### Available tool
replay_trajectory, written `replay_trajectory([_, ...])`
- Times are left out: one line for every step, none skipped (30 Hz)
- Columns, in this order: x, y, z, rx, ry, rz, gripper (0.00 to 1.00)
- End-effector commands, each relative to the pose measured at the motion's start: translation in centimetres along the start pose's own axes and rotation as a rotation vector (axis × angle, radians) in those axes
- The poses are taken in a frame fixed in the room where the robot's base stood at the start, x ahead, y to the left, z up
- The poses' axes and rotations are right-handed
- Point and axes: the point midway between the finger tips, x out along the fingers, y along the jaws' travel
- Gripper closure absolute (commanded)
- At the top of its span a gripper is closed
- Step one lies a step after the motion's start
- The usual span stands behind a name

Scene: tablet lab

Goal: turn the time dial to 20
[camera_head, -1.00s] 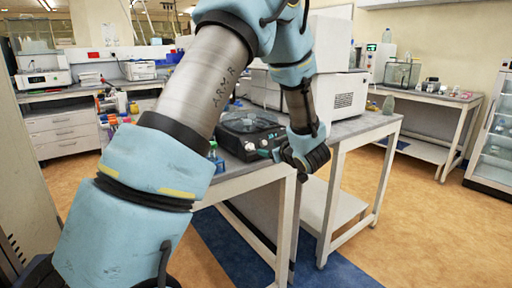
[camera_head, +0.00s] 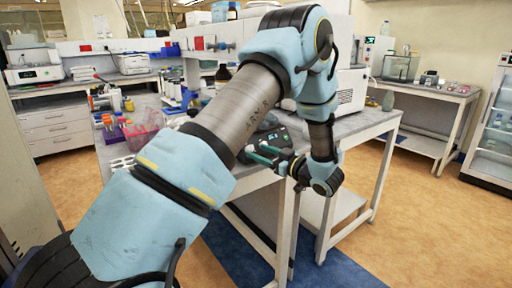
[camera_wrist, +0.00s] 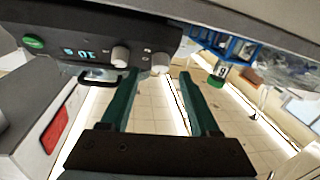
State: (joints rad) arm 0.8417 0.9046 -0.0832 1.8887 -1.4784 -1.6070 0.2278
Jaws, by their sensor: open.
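The black device (camera_head: 281,136) stands on the grey bench, partly hidden behind my arm. In the wrist view its dark front panel (camera_wrist: 60,25) carries a green button (camera_wrist: 34,42), a small lit display (camera_wrist: 80,53) whose digits I cannot read surely, and two pale knobs. One knob (camera_wrist: 120,57) is just left of my left fingertip; the other knob (camera_wrist: 160,63) lies ahead, in the gap between the fingertips. I cannot tell which is the time dial. My gripper (camera_wrist: 157,75) is open and empty, its green fingers pointing at the panel; it also shows in the head view (camera_head: 258,153).
A blue rack (camera_wrist: 222,44) and a green-capped vial (camera_wrist: 218,72) are right of the device in the wrist view. A pink container (camera_head: 146,130) and bottles crowd the bench's left side. Floor in front of the bench is free.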

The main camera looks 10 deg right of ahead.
Motion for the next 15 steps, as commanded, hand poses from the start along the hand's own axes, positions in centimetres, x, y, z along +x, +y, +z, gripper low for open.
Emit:
replay_trajectory([0.8,0.0,-0.2,0.001,0.000,-0.003,0.38])
replay_trajectory([1.1,0.0,-0.1,0.001,0.000,-0.002,0.38])
replay_trajectory([1.5,0.0,-0.1,0.001,0.000,-0.001,0.38])
replay_trajectory([1.8,0.0,-0.1,0.001,0.000,-0.001,0.38])
replay_trajectory([2.0,0.0,-0.1,0.000,0.000,-0.001,0.38])
replay_trajectory([2.2,0.0,-0.1,0.000,0.000,-0.001,0.38])
replay_trajectory([2.4,0.0,-0.1,0.000,0.000,-0.001,0.38])
replay_trajectory([2.5,0.0,0.0,0.000,0.000,-0.001,0.38])
replay_trajectory([2.5,0.0,0.0,0.000,0.000,0.000,0.38])
replay_trajectory([2.6,0.0,0.0,0.000,0.000,0.000,0.38])
replay_trajectory([2.6,0.0,0.0,0.000,0.000,0.000,0.38])
replay_trajectory([2.6,0.0,0.0,0.000,0.000,0.001,0.38])
replay_trajectory([2.6,0.0,0.0,0.000,0.000,0.001,0.38])
replay_trajectory([2.6,0.0,0.0,0.000,0.000,0.001,0.38])
replay_trajectory([2.6,0.0,0.0,0.000,0.000,0.001,0.38])
